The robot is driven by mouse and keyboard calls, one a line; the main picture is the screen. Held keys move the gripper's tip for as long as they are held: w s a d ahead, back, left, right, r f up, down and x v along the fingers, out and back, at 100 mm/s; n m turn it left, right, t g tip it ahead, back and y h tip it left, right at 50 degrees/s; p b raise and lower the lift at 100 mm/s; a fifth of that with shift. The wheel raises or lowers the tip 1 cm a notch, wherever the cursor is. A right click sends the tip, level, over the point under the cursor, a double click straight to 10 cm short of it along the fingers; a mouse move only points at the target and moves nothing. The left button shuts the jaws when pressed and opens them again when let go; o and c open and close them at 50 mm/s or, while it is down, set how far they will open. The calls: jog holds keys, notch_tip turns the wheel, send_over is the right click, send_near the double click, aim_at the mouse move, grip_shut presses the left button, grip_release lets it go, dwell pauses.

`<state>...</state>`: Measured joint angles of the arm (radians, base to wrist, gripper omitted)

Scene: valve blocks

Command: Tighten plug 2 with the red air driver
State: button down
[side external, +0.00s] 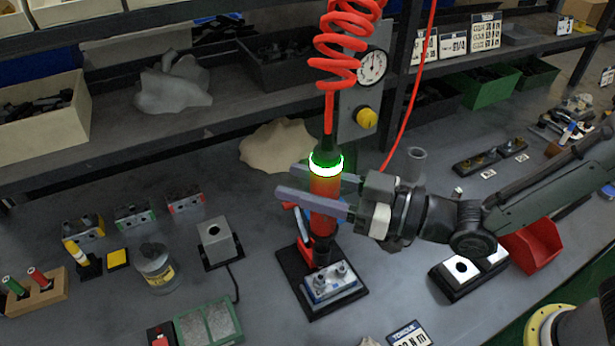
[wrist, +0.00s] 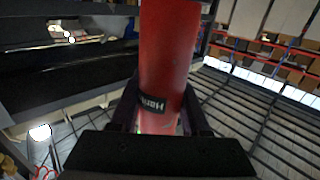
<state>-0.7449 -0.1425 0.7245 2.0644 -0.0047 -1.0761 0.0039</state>
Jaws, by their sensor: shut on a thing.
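The red air driver (side external: 324,206) stands upright, with a green ring lit near its top. It also fills the middle of the wrist view (wrist: 167,50), where a dark label shows on its body. My gripper (side external: 288,181) is shut on the driver's body, with one finger on each side. The driver's lower end is over the back part of the silver and blue valve block (side external: 333,286). Whether its tip touches a plug there, I cannot tell. Plugs (side external: 341,270) show on top of the block. I cannot read which one is plug 2.
The block sits on a black base plate (side external: 294,277) with a red clamp (side external: 304,250) behind it. A coiled red hose (side external: 338,50) rises from the driver. A grey box (side external: 215,240) and a jar (side external: 156,268) stand left, a red bin (side external: 535,246) right.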

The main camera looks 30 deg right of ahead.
jog(key=shift+r, duration=0.15)
jog(key=shift+f, duration=3.7)
dwell(0.7)
jog(key=shift+f, duration=0.65)
dwell(2.2)
jog(key=shift+r, duration=0.1)
